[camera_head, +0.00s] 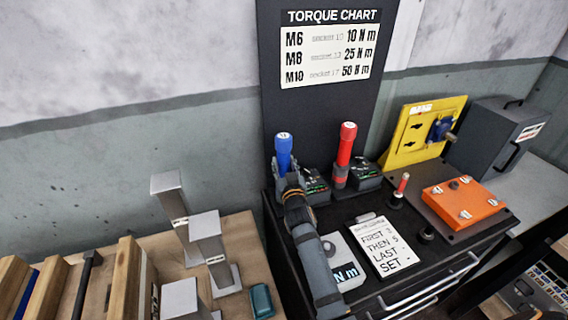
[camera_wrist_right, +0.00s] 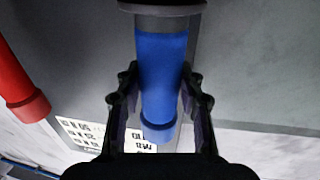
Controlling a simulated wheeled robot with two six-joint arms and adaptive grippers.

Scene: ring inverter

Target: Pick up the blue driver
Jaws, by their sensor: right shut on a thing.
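The blue driver (camera_head: 283,150) stands upright in the head view at the back left of the dark cart. Its blue handle (camera_wrist_right: 161,70) fills the middle of the right wrist view. My right gripper (camera_head: 284,176) is at the driver, with one finger on each side of the handle, and is shut on it; the fingers (camera_wrist_right: 160,95) also show in the wrist view. The driver's lower end is hidden behind my gripper in the head view. My left gripper is not in view.
A red driver (camera_head: 346,148) stands to the right in a dark holder. An orange block (camera_head: 463,201), a yellow panel (camera_head: 408,150) and a grey box (camera_head: 497,137) are further right. A white card (camera_head: 384,247) lies in front. Metal posts (camera_head: 209,240) stand on the wooden bench at left.

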